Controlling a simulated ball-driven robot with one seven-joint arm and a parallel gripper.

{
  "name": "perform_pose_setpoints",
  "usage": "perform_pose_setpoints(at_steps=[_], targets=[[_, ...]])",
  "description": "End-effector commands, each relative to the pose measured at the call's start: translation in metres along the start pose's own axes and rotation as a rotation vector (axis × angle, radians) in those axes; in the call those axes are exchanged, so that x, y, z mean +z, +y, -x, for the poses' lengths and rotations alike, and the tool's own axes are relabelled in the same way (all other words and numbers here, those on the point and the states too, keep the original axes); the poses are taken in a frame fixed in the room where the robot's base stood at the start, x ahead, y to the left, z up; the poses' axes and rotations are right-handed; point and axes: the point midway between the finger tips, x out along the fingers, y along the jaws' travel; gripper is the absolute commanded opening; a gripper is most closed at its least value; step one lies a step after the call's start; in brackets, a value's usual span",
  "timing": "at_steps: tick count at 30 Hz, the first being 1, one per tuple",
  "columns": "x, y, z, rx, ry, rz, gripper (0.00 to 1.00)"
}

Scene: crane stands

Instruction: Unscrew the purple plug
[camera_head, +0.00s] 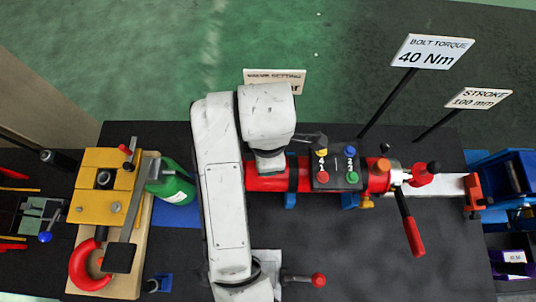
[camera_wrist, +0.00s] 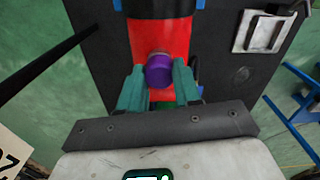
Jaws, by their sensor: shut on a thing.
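The purple plug (camera_wrist: 159,69) shows in the wrist view as a round purple cap on the red cylinder (camera_wrist: 160,38). My gripper (camera_wrist: 159,80) has its two teal fingers on either side of the plug and is shut on it. The plug is at the cylinder; I cannot tell how far its thread is engaged. In the head view the red cylinder (camera_head: 270,180) lies lengthwise on the dark bench, and my white arm covers its left end. The plug and fingers are hidden there.
A control block (camera_head: 336,166) with coloured knobs sits on the cylinder. A red-handled lever (camera_head: 413,236) stands at right. A yellow fixture (camera_head: 100,185) and a green bottle (camera_head: 172,182) are at left. Signs on posts (camera_head: 433,54) stand behind.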

Motion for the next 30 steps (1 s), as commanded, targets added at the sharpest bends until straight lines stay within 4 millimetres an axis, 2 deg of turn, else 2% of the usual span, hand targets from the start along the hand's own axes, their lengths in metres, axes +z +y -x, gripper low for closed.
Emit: perform_pose_setpoints(at_steps=[3, 14, 24, 30], targets=[[-0.001, 0.0005, 0.001, 0.003, 0.002, 0.065, 0.0], [-0.0009, 0.0005, 0.001, 0.003, 0.002, 0.101, 0.0], [-0.0009, 0.0004, 0.0012, 0.003, 0.001, 0.473, 0.0], [-0.0008, 0.0004, 0.0013, 0.003, 0.001, 0.525, 0.0]])
